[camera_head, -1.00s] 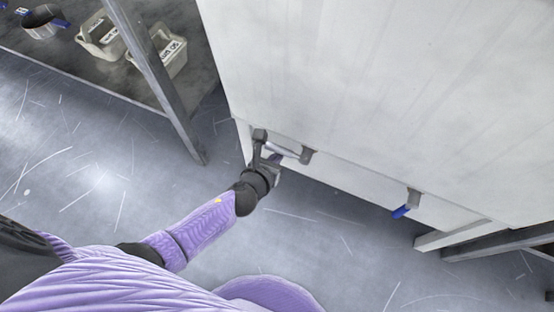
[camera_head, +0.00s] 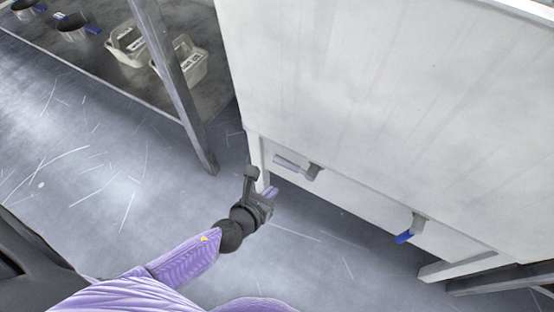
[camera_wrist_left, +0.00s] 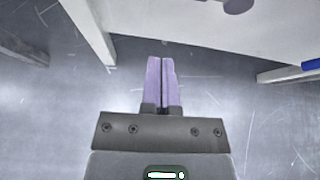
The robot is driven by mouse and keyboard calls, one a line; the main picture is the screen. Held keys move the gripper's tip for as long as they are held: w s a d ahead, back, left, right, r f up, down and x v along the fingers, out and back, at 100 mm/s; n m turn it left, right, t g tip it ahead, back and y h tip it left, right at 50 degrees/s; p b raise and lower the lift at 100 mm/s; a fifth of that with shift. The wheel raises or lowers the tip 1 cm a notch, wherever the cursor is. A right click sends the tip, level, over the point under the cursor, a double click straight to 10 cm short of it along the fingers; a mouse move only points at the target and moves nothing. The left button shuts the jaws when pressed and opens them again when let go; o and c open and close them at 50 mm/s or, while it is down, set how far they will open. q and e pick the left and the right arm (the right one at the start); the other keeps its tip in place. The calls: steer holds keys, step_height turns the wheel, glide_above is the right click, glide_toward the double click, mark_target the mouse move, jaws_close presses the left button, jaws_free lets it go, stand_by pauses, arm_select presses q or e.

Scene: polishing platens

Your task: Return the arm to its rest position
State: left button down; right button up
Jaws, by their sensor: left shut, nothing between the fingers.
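My left arm comes in from the lower left in the head view, with a purple sleeve and a dark wrist. My left gripper (camera_head: 270,192) is below the left end of the white cabinet (camera_head: 380,90), near its corner leg. In the left wrist view its two purple fingers (camera_wrist_left: 162,82) lie side by side, shut, with nothing between them. A grey handle (camera_head: 291,163) on the cabinet's lower edge is just above and right of the gripper, apart from it. My right gripper does not show.
A blue-tipped handle (camera_head: 407,235) sticks out from the cabinet's lower edge further right. At the left, a shelf holds grey bins (camera_head: 180,64) and pans with blue handles (camera_head: 78,27); its metal post (camera_head: 176,90) stands left of the cabinet. The scratched grey floor (camera_head: 90,170) is open.

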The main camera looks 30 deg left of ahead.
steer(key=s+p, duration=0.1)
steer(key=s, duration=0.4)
arm_select(q)
steer(key=s+a+f+n+g+y, duration=0.1)
steer(key=s+a+f+n+g, duration=0.15)
steer(key=s+n, duration=0.45)
steer(key=s+a+f+n+g+y, duration=0.1)
steer(key=s+f+n+g, duration=0.3)
steer(key=s, duration=0.5)
steer(key=s+a+f+n+g+y, duration=0.1)
steer(key=s+a+f+n, duration=0.1)
steer(key=s+f+n, duration=0.35)
steer(key=s+r+n+g+h, duration=0.1)
steer(key=s+n+g, duration=0.7)
steer(key=s+n, duration=1.25)
step_height(320, 180, up, 26)
steer(key=m+t+p, duration=0.3)
steer(key=m+p, duration=0.1)
steer(key=p, duration=2.5)
steer(key=shift+d+p, duration=0.15)
steer(key=shift+p, duration=0.15)
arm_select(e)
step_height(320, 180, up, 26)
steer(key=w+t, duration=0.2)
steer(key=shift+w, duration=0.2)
arm_select(q)
steer(key=shift+f, duration=0.1)
